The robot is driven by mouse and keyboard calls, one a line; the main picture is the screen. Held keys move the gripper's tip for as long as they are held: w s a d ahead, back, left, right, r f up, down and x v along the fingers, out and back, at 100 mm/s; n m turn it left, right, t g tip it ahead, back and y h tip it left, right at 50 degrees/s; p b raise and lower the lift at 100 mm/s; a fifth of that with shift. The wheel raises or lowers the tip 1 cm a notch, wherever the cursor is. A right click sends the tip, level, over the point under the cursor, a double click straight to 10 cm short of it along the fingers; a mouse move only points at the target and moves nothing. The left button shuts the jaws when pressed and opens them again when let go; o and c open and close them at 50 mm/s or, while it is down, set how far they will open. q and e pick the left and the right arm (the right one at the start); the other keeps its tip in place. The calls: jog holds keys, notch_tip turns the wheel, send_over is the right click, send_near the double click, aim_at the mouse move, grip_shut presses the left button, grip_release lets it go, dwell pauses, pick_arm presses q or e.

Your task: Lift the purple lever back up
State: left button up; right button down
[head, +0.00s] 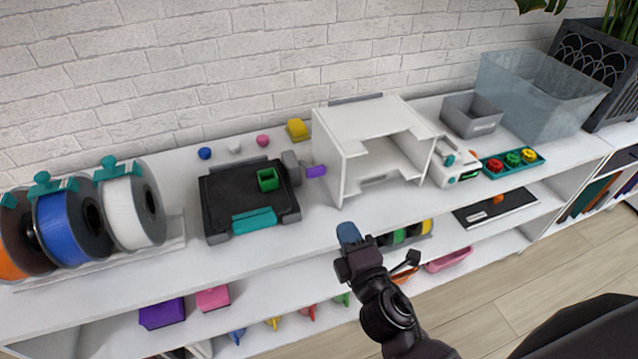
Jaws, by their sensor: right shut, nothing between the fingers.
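The purple lever (316,171) is a small purple tab. It sticks out at the left side of a white open-fronted box (327,142), close to a grey round part (291,165) at the right edge of a black plate. My right gripper (348,234) has blue fingertips and is shut and empty. It is in front of the shelf top's front edge, below and to the right of the lever and apart from it. My left gripper is not in view.
The black plate (225,190) carries a green open cube (267,179) and a teal clip. Filament spools (122,212) stand at the left. A grey bin (471,120) and clear tub (520,100) stand at the right. The shelf top before the box is clear.

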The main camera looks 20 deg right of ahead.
jog(key=p, duration=0.2)
send_near(319, 175)
jog(key=shift+m, duration=0.4)
jog(key=w, duration=0.5)
jog(key=shift+w+r, duration=0.2)
jog(key=shift+w, duration=0.15)
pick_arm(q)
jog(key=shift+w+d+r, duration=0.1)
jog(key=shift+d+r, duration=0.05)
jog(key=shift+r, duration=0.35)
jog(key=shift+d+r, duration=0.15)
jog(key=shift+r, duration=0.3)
pick_arm(e)
jog(key=shift+w+a, duration=0.1)
jog(key=shift+w, duration=0.85)
pick_arm(q)
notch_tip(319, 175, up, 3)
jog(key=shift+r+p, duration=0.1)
jog(key=shift+p, duration=0.85)
pick_arm(e)
jog(key=r, duration=0.1)
jog(key=w+r, duration=0.2)
jog(key=shift+r, duration=0.3)
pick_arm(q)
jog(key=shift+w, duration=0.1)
